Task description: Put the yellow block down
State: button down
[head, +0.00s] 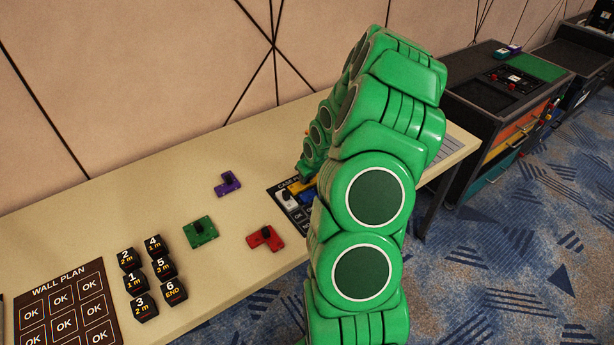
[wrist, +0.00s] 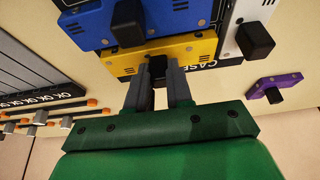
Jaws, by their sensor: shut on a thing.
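In the head view the yellow block (head: 300,187) shows only in part over the dark case mat (head: 272,190), and my green arm hides the gripper. I cannot tell whether its underside touches the mat.
The blue block (wrist: 88,27) and white block (wrist: 231,40) lie close to the yellow one. Purple (head: 228,185), green (head: 201,232) and red (head: 264,239) blocks lie apart on the table (head: 160,190). Several black numbered cubes (head: 134,281) stand near a wall plan sheet (head: 58,273).

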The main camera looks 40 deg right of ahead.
jog(key=shift+f, duration=0.1)
jog(key=c, duration=1)
grip_release()
jog(key=shift+v, duration=5.7)
jog(key=s+a+r+g, duration=0.1)
jog(key=s+a+r, duration=0.3)
jog(key=a+r, duration=0.45)
jog(key=s+a+r+g, duration=0.1)
jog(key=s+a+r, duration=0.2)
jog(key=s+a, duration=0.4)
jog(key=s+a+r+g, duration=0.2)
jog(key=s+a+r, duration=0.2)
jog(key=s, duration=0.8)
jog(key=s+a+r+g, duration=0.2)
jog(key=s+a+r, duration=0.2)
jog(key=s+a, duration=0.5)
jog(key=shift+s+a, duration=0.25)
jog(key=shift+a, duration=0.1)
